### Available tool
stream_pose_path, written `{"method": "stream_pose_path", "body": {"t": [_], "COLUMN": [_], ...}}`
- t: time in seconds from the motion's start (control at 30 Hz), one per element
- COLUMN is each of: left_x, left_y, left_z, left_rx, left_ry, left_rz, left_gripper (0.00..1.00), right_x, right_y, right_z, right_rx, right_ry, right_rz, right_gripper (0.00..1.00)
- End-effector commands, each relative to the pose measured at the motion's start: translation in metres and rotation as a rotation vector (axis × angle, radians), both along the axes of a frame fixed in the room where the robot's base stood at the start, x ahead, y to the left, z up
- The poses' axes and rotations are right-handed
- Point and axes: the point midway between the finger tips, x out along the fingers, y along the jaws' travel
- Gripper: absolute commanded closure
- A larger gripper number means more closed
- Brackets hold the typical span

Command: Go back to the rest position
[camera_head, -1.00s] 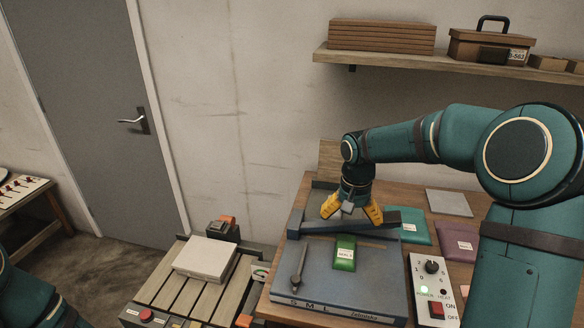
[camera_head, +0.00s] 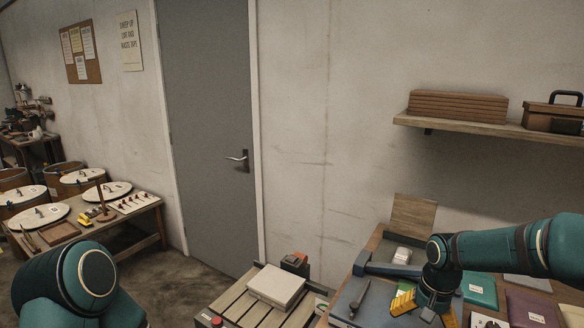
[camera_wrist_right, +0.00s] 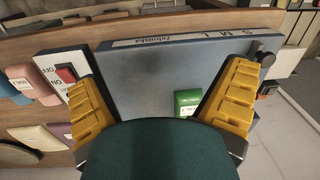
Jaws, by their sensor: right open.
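My right gripper (camera_head: 418,310), with yellow fingers, hangs over the blue-grey machine (camera_head: 350,297) marked S M L. The right wrist view shows the gripper (camera_wrist_right: 160,75) open, with nothing between its fingers. A green packet (camera_wrist_right: 187,101) lies on the machine plate near one finger, apart from it as far as I can tell. A blue bar (camera_head: 390,270) crosses the back of the machine. Only a link of my left arm shows at the lower left; my left gripper is out of view.
A white box (camera_head: 276,287) sits on a slatted stand left of the machine. Teal (camera_head: 480,291) and purple (camera_head: 532,309) packets lie on the right of the bench. A shelf (camera_head: 490,127) overhangs the bench. A table with discs (camera_head: 108,193) stands far left. Floor is open before the door.

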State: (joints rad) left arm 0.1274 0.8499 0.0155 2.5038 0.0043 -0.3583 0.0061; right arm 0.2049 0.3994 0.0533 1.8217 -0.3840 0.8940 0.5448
Motion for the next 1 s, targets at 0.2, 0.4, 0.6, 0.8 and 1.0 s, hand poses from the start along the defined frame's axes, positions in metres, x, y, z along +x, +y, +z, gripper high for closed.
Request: {"method": "stream_pose_path", "body": {"t": [0.2,0.4,0.6,0.8,1.0], "left_x": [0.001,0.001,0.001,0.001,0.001], "left_y": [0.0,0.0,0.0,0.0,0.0], "left_z": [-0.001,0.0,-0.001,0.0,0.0], "left_rx": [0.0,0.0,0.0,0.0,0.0], "left_ry": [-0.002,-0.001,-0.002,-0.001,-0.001], "left_rz": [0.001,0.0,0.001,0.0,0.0], "left_gripper": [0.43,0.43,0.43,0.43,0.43], "right_x": [-0.021,-0.076,-0.138,-0.168,-0.171], "right_y": [0.075,0.144,0.179,0.187,0.187], "right_z": [-0.093,-0.172,-0.215,-0.228,-0.229], "right_rx": [0.141,0.248,0.265,0.245,0.24], "right_ry": [-0.045,-0.108,-0.16,-0.188,-0.194], "right_rz": [0.144,0.239,0.285,0.305,0.307], "right_gripper": [0.03,0.03,0.03,0.03,0.03]}}
